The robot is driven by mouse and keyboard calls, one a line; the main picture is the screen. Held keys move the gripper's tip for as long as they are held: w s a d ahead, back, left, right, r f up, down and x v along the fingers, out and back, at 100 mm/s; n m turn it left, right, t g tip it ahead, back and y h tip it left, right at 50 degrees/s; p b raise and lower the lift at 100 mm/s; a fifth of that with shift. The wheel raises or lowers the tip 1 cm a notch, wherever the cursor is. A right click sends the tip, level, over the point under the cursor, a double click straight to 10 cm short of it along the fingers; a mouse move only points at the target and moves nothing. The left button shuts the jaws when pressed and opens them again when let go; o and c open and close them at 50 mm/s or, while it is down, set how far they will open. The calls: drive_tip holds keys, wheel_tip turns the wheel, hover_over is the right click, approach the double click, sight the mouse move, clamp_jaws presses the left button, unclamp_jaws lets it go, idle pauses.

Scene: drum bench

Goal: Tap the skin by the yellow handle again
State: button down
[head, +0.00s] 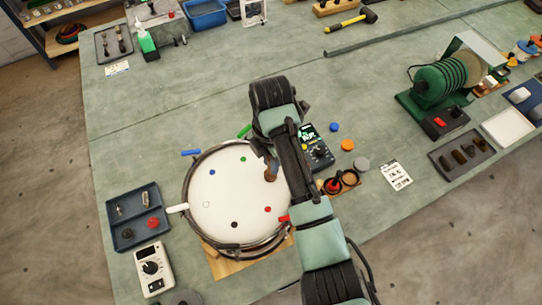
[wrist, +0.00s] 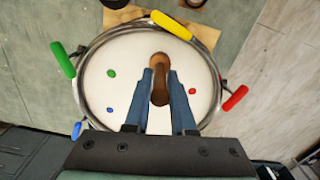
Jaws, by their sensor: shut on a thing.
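The drum (head: 238,195) has a white skin, a metal rim and coloured dots; the skin also shows in the wrist view (wrist: 135,70). The yellow handle (wrist: 171,25) is on the rim at the top of the wrist view; I cannot make it out in the head view, where my arm covers that side. My gripper (wrist: 160,92) is shut on a brown wooden beater (wrist: 160,65), also seen in the head view (head: 271,172). The beater is over the skin, on the yellow handle's side. I cannot tell whether it touches the skin.
Other rim handles are green (wrist: 62,59), red (wrist: 235,98) and blue (head: 190,152). A dark meter (head: 318,150) stands close right of the drum, partly behind my arm. A blue tray (head: 135,215) and a white dial box (head: 154,268) stand left. The bench behind is largely clear.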

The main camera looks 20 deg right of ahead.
drive_tip(key=shift+r+p, duration=2.55)
drive_tip(key=shift+p, duration=0.15)
